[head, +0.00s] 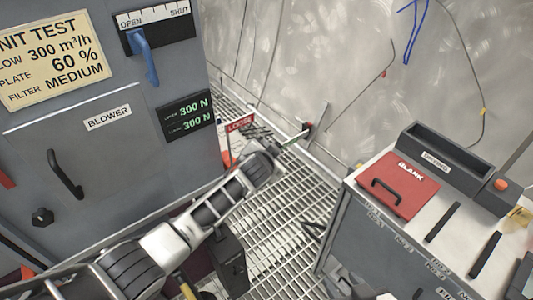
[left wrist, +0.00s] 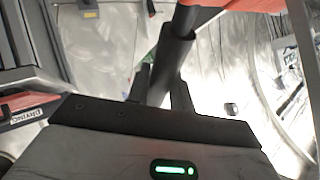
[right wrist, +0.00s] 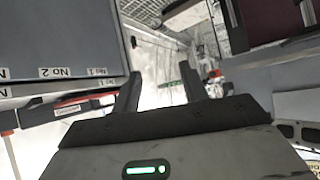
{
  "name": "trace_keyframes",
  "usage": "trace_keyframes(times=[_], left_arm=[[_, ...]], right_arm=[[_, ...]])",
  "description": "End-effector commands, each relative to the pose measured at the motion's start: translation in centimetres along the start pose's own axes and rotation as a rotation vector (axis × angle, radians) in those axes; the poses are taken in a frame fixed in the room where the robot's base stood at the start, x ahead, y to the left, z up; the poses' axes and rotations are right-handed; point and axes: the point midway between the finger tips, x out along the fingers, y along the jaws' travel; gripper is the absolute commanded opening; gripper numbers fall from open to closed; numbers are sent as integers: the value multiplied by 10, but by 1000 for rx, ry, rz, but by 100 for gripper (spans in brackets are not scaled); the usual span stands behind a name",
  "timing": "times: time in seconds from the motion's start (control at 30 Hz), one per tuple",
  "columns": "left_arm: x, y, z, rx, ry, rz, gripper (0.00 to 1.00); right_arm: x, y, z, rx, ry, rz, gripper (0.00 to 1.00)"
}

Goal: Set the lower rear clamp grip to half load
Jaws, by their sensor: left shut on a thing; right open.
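My left gripper (left wrist: 163,88) is shut on a dark cylindrical grip (left wrist: 170,52) in the left wrist view. An orange-red part lies at the top of that view, above the grip. In the head view my left arm reaches past the blower cabinet, and its wrist covers what it holds. A small dark display (head: 187,117) on the cabinet reads 300 N on both lines; its small labels are hard to read.
The blower cabinet (head: 85,145) stands at left with a blue lever (head: 146,60) under an OPEN–SHUT scale. The bench (head: 360,220) at right carries a red BLANK plate (head: 398,184) and a DRYING box (head: 455,162). Grating floor (head: 285,265) lies between them.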

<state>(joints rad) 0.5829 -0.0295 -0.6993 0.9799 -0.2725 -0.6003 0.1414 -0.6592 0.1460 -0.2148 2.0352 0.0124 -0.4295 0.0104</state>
Motion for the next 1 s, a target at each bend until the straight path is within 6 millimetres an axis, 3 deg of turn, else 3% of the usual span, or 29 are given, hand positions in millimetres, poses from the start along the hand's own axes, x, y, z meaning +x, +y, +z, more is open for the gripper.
trace_keyframes(times=[0.1,0.13,0.2,0.63,1.0], left_arm=[[0,2,0,-2,3,3,0],[0,2,0,-2,3,3,28],[0,1,0,-2,3,3,44],[-9,0,0,-4,4,2,44],[-74,0,0,-4,5,2,44]], right_arm=[[0,0,0,0,0,0,44],[0,0,0,0,0,0,44],[0,0,0,0,0,0,44],[-3,0,-3,-1,0,0,44],[-9,2,-3,-5,-20,8,44]])
